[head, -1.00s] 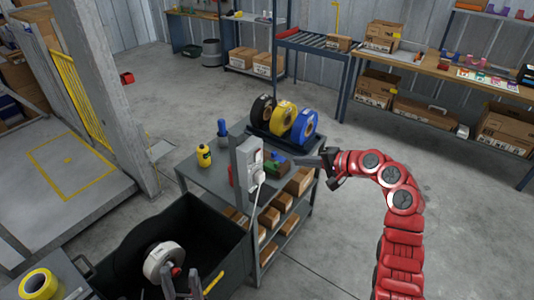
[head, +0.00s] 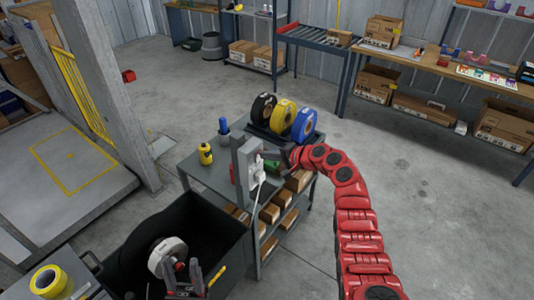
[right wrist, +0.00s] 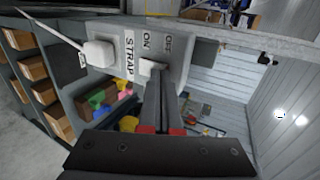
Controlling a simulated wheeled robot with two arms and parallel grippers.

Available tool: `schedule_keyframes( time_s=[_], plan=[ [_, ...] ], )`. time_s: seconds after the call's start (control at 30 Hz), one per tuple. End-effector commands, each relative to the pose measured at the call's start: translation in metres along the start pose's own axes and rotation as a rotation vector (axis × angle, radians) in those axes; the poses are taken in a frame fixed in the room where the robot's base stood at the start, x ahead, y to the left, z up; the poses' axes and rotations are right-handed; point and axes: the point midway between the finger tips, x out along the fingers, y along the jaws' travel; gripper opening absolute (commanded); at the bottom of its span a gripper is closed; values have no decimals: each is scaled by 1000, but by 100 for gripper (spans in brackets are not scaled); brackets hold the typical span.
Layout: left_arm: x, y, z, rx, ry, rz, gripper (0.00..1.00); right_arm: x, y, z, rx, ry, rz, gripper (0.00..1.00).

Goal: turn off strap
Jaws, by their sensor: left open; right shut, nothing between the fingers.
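The grey strap switch box (right wrist: 180,50) fills the top of the right wrist view, with STRAP, ON and OFF lettering. A small white switch (right wrist: 150,67) sits below the ON mark, partly covered by my fingers. In the head view the box is on a grey post (head: 243,165) at the cart. My right gripper (right wrist: 161,82) is shut and empty, its fingertips at the switch; I cannot tell if they touch. It also shows at the box in the head view (head: 268,156).
A white plug (right wrist: 100,53) with a cord sits beside the switch. Black, yellow and blue tape rolls (head: 282,117) stand on the cart (head: 212,178) behind the box. A yellow bottle (head: 205,154) stands left.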

Motion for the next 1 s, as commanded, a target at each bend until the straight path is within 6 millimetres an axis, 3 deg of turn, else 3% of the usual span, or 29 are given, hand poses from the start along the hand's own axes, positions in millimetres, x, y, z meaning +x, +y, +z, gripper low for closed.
schedule_keyframes(
  time_s=[0.3, 0.47, 1.0],
  plan=[
    [0, 0, 0, 0, 0, 0, 50, 1, 0, 0, 0, 1, 0, 0],
    [-10, 0, 2, 0, 0, 0, 50, 9, -6, -1, -1, 1, 7, 0],
    [3, 0, -1, 0, 0, 0, 50, 2, -18, 0, 1, 1, 6, 0]
  ],
)
